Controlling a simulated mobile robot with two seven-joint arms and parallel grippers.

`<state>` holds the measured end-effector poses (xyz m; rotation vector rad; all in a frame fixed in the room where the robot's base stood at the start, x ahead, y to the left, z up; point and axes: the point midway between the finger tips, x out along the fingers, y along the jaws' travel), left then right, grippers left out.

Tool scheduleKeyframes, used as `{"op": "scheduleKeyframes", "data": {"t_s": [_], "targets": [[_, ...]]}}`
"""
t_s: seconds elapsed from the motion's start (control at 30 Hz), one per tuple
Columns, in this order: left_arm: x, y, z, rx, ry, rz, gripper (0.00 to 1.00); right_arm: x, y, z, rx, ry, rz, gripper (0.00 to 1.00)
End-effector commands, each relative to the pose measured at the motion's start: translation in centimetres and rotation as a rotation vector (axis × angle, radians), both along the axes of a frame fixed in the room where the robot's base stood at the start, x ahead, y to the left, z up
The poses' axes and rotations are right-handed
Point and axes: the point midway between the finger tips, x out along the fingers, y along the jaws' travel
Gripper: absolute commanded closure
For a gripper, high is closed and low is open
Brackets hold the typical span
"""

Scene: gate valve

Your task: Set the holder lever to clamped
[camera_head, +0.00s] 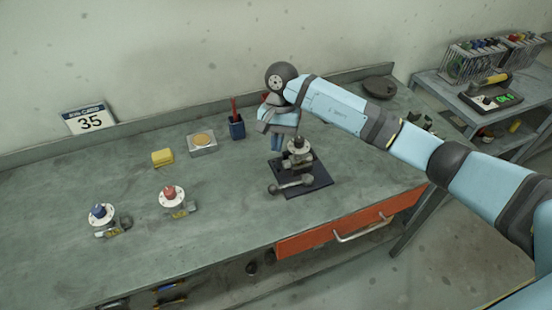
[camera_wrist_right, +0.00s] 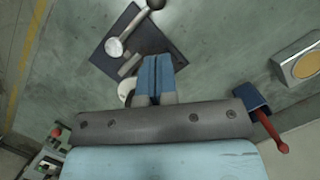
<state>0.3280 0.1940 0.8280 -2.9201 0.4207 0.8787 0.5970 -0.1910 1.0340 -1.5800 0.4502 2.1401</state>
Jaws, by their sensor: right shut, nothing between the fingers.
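The holder is on a dark square base plate (camera_head: 315,181) on the bench. A grey lever with a round ball end (camera_head: 292,184) lies along its front edge in the head view. In the right wrist view the lever (camera_wrist_right: 134,30) crosses the dark plate (camera_wrist_right: 108,48) at the top. A metal valve body with a pale round flange (camera_head: 299,148) stands on the holder. My right gripper (camera_head: 277,143) is beside the valve on its left. Its blue fingers (camera_wrist_right: 157,76) are together, with nothing between them, apart from the lever. My left gripper is not in view.
Two more valves, one blue-topped (camera_head: 100,213) and one red-topped (camera_head: 172,196), stand at the left. A yellow block (camera_head: 162,157), a tray with a tan disc (camera_head: 202,143) and a blue cup (camera_head: 236,127) are behind. The bench front is mostly clear.

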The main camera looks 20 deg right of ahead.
Motion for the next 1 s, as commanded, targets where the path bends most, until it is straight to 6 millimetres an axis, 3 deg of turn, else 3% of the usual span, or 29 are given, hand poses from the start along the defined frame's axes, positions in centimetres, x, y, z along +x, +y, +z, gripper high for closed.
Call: {"op": "scheduleKeyframes", "data": {"t_s": [0.5,1.0], "targets": [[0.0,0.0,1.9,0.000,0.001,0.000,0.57,-2.2,1.4,-7.8,0.002,0.002,0.000,1.00],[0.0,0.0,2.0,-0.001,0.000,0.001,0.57,-2.4,1.4,-8.9,0.001,0.001,0.000,1.00]]}}
